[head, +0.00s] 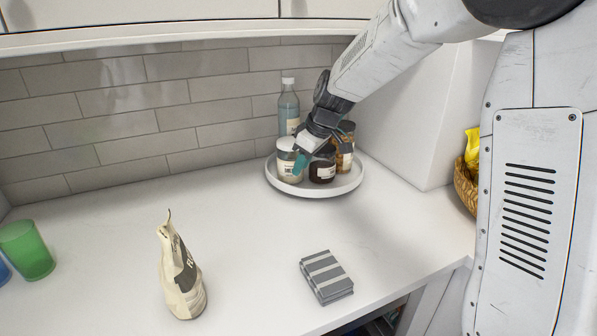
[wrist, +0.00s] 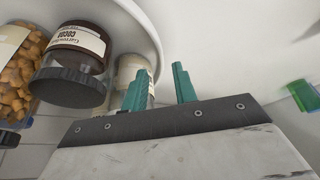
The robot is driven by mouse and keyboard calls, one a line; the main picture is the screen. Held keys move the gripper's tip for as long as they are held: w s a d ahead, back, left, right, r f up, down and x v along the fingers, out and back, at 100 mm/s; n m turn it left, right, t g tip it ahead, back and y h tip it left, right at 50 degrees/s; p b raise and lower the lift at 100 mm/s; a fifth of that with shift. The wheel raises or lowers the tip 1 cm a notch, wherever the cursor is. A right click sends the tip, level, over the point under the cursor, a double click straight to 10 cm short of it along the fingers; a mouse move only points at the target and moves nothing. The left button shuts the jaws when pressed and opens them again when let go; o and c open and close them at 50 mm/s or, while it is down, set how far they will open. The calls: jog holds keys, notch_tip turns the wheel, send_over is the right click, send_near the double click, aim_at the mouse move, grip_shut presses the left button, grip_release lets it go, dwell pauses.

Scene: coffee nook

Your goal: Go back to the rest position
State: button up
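My gripper (head: 318,148) is over the front of the round white tray (head: 331,192), close to the jars. One teal finger overlaps the white-lidded jar (head: 287,160). In the wrist view the two fingers of my gripper (wrist: 159,72) stand apart with nothing between them. The white-lidded jar shows partly behind one finger in the wrist view (wrist: 130,66). I cannot tell whether that finger touches it. A dark cocoa jar (head: 322,170) stands on the tray and also shows in the wrist view (wrist: 75,62).
A clear bottle (head: 288,105) and a jar of brown pieces (head: 346,152) stand on the tray. A flour bag (head: 180,270), a striped grey stack (head: 326,277) and a green cup (head: 27,250) are on the counter. A basket (head: 465,186) is at right.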

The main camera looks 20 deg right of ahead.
dwell(0.5)
jog(key=s+d+r+m+g+h, duration=0.1)
jog(key=s+m, duration=0.3)
jog(key=s, duration=1.5)
jog(key=s+d+r+m+h, duration=0.2)
jog(key=s+r+m, duration=0.2)
jog(key=s, duration=1.5)
jog(key=shift+s+d+m+g, duration=0.2)
jog(key=shift+d+m+g, duration=0.15)
jog(key=shift+m+g, duration=0.05)
